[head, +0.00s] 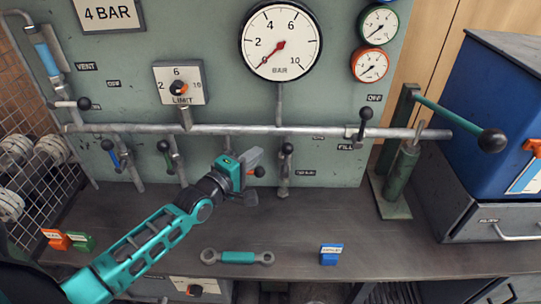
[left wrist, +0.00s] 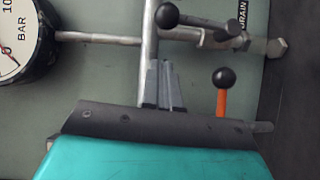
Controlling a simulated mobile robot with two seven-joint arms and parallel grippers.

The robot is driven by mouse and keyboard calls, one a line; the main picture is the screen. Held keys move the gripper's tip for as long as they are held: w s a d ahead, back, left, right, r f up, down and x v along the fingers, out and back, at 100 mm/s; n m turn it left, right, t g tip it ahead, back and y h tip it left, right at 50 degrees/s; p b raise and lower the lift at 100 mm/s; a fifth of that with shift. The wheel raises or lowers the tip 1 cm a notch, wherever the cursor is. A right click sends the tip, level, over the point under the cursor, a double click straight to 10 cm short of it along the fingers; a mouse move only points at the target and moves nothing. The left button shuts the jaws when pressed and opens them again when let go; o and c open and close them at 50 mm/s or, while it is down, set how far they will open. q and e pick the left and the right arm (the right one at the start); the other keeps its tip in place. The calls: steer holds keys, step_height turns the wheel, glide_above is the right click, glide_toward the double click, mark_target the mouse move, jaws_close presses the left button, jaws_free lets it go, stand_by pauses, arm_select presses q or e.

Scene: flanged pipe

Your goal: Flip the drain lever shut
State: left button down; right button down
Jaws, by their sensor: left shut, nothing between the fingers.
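The drain lever (head: 287,149) has a black knob and sits on the short vertical branch below the big gauge, beside the drain label (head: 306,173). Its knob (left wrist: 167,15) is at the top in the left wrist view, with a dark handle running along the branch, knob end toward the main pipe. My left gripper (head: 257,155) is shut and empty, just left of the drain lever and apart from it. Its closed fingers (left wrist: 163,84) show in the left wrist view. My right gripper is not in view.
An orange lever with a black knob (left wrist: 223,78) is close beside my left gripper, which partly hides it in the head view. The main pipe (head: 230,130) crosses the panel. A teal-handled wrench (head: 238,257) and blue block (head: 330,254) lie on the bench below.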

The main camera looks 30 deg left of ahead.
mark_target(286, 160)
arm_select(q)
steer(key=shift+w+d+f, duration=0.15)
steer(key=shift+w+d, duration=1.3)
steer(key=shift+d, duration=0.2)
steer(key=shift+w, duration=0.1)
